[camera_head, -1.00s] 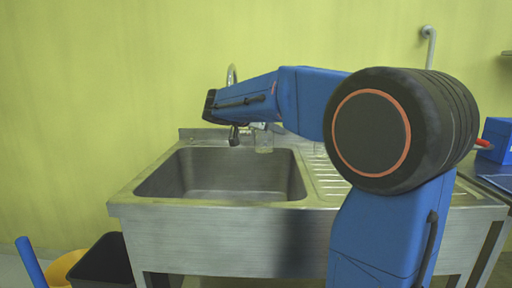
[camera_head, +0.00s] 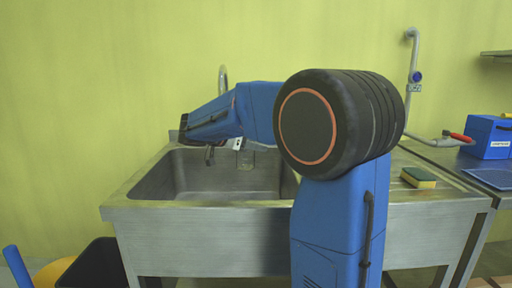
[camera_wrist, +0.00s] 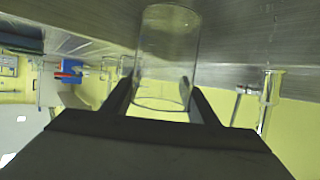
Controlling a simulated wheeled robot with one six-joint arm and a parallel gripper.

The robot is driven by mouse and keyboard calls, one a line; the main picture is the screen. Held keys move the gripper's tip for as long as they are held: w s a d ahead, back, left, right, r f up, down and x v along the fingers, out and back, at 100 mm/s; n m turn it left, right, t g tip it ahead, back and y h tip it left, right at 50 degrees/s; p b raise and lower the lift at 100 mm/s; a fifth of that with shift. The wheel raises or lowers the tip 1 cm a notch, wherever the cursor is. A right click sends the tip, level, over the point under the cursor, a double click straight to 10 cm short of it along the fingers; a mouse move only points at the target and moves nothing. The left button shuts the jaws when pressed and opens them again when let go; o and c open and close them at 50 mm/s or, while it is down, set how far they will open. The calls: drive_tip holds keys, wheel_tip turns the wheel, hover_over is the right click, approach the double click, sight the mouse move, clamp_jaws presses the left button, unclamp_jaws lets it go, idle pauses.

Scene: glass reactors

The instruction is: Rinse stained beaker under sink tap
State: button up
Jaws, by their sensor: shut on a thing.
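A clear glass beaker (camera_wrist: 168,50) stands out between the two dark fingers of my gripper (camera_wrist: 158,88) in the wrist view, and the gripper is shut on it. In the head view the beaker (camera_head: 245,158) shows faintly below my blue arm, over the rear right part of the steel sink basin (camera_head: 165,180). No stain is clear on it. The tap's curved neck (camera_head: 223,77) rises behind my arm, which hides its middle. A dark spout end (camera_head: 209,156) hangs below the arm, left of the beaker and apart from it. No water is visible.
A green and yellow sponge (camera_head: 418,177) lies right of the sink. A blue box (camera_head: 487,137) and a red-handled hose (camera_head: 447,137) are further right. A black bin (camera_head: 92,265) stands at lower left. My arm blocks the drainboard's middle.

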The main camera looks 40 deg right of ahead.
drive_tip(key=w+f, duration=0.2)
drive_tip(key=w, duration=0.7)
drive_tip(key=shift+w+a, duration=0.3)
drive_tip(key=shift+a, duration=0.1)
idle(0.4)
drive_tip(key=shift+d, duration=0.25)
drive_tip(key=shift+d, duration=0.35)
drive_tip(key=shift+a, duration=0.25)
idle(0.4)
drive_tip(key=shift+a, duration=0.3)
